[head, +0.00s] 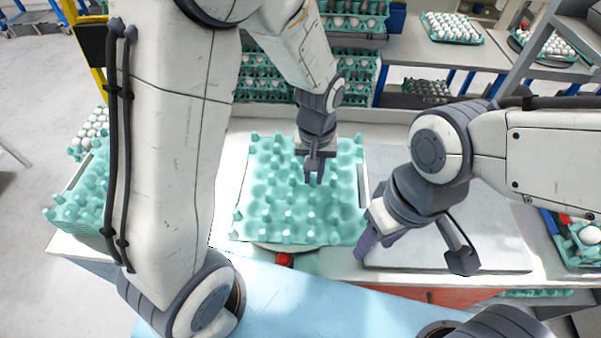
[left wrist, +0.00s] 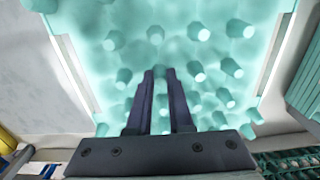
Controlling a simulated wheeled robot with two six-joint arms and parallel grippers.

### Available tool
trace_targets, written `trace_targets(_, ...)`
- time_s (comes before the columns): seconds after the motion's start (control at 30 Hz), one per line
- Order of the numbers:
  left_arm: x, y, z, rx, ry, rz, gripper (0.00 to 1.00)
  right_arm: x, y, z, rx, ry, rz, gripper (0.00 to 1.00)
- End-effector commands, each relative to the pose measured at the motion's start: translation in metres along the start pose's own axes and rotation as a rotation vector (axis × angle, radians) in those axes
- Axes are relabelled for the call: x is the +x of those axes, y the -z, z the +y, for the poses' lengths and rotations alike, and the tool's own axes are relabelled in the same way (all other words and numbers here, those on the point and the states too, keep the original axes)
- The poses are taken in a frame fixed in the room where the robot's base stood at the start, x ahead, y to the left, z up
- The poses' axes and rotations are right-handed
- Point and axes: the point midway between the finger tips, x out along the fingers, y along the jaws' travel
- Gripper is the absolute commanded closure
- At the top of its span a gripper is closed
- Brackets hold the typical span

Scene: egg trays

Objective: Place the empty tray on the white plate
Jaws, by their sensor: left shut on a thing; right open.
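The empty tray (head: 262,215) is teal with several raised pegs and lies roughly level over the work counter. My left gripper (head: 314,180) reaches down onto its far middle part. In the left wrist view, that gripper (left wrist: 161,72) is shut on a peg of the empty tray (left wrist: 110,75). A pale rim, seemingly the white plate (head: 270,246), peeks out under the tray's near edge; the tray hides the rest. I cannot tell whether the tray touches it. My right gripper (head: 376,238) is open and empty beside the tray's near right corner.
A flat grey metal slab (head: 470,256) lies to the right. A stack of teal trays (head: 80,212) stands at the left, partly behind my arm. A small red object (head: 284,260) sits at the near counter edge. A tray with eggs (head: 583,254) is at far right.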

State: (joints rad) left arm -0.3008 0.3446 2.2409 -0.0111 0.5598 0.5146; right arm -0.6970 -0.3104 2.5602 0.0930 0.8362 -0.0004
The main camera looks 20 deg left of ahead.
Motion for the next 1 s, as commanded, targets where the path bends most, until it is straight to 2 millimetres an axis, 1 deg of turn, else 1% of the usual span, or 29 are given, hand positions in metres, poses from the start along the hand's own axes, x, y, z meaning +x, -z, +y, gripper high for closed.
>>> trace_targets(0.03,0.006,0.011,-0.008,-0.007,0.002,-0.004,1.0,-0.005,0.0,0.0,0.0,0.0,0.0,0.5)
trace_targets(0.1,0.015,0.024,-0.016,-0.006,0.002,-0.004,1.0,-0.008,0.001,-0.001,0.0,0.0,0.0,0.5)
trace_targets(0.2,0.026,0.038,-0.024,-0.003,0.001,-0.002,1.0,-0.012,0.001,-0.001,0.0,0.0,0.0,0.5)
trace_targets(0.3,0.033,0.048,-0.029,0.0,0.0,0.0,1.0,-0.014,0.001,-0.001,0.001,0.0,0.0,0.5)
trace_targets(0.43,0.04,0.051,-0.031,0.004,0.0,-0.001,1.0,-0.015,0.001,-0.001,0.001,0.0,0.0,0.5)
trace_targets(0.6,0.064,0.05,-0.03,0.006,0.001,-0.003,1.0,-0.022,0.001,-0.002,0.001,0.0,0.0,0.5)
trace_targets(0.7,0.074,0.051,-0.03,0.005,0.0,-0.001,1.0,-0.024,0.001,-0.002,0.001,0.0,0.0,0.5)
trace_targets(0.93,0.076,0.051,-0.03,0.005,-0.001,0.002,1.0,-0.023,0.001,-0.002,0.001,0.0,0.0,0.5)
trace_targets(0.97,0.077,0.051,-0.03,0.005,-0.001,0.001,0.74,-0.023,0.001,-0.002,0.001,0.0,0.0,0.5)
trace_targets(1.0,0.077,0.051,-0.03,0.005,-0.001,0.001,0.58,-0.023,0.001,-0.002,0.001,0.0,0.0,0.5)
